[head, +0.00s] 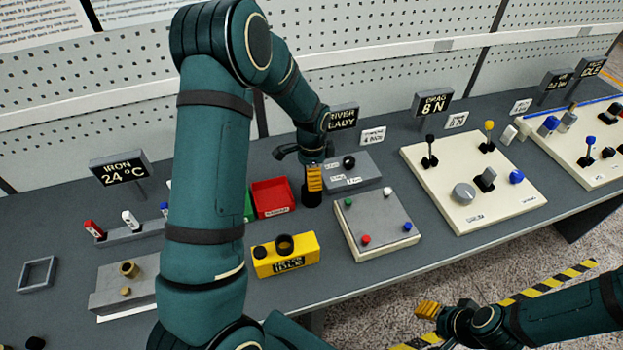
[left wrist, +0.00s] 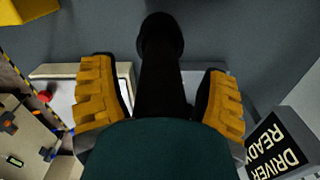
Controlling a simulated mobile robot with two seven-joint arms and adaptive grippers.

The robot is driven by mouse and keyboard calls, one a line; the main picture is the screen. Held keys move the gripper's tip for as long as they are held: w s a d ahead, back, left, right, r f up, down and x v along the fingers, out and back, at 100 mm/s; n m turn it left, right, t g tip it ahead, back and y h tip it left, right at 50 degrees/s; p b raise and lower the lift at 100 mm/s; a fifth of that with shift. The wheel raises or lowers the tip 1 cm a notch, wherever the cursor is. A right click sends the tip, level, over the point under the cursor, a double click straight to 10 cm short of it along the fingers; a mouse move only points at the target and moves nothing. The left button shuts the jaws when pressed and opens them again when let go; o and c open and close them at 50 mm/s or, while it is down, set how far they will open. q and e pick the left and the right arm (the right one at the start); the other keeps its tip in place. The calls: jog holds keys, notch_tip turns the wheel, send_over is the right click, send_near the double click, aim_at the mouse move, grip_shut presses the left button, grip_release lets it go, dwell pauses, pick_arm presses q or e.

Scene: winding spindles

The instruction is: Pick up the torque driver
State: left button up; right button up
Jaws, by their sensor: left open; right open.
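The torque driver appears to be the black upright cylinder (left wrist: 162,75) between my left gripper's fingers in the left wrist view. Its dark lower end (head: 311,197) shows below the yellow finger pad in the head view. My left gripper (head: 313,178) is above the bench with yellow pads on both sides of the driver; it also shows in the left wrist view (left wrist: 162,98). It is open, with the driver between the pads, and contact cannot be made out. My right gripper (head: 432,310) is open and empty, low at the right, off the bench's front edge.
A "DRIVER READY" sign (head: 342,117) stands behind. A grey block with a black knob (head: 352,170) is right of the driver, a red bin (head: 272,197) left. A button panel (head: 377,222) and a yellow box (head: 286,256) are in front. A cream lever panel (head: 472,182) is farther right.

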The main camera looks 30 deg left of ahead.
pick_arm(q)
grip_shut()
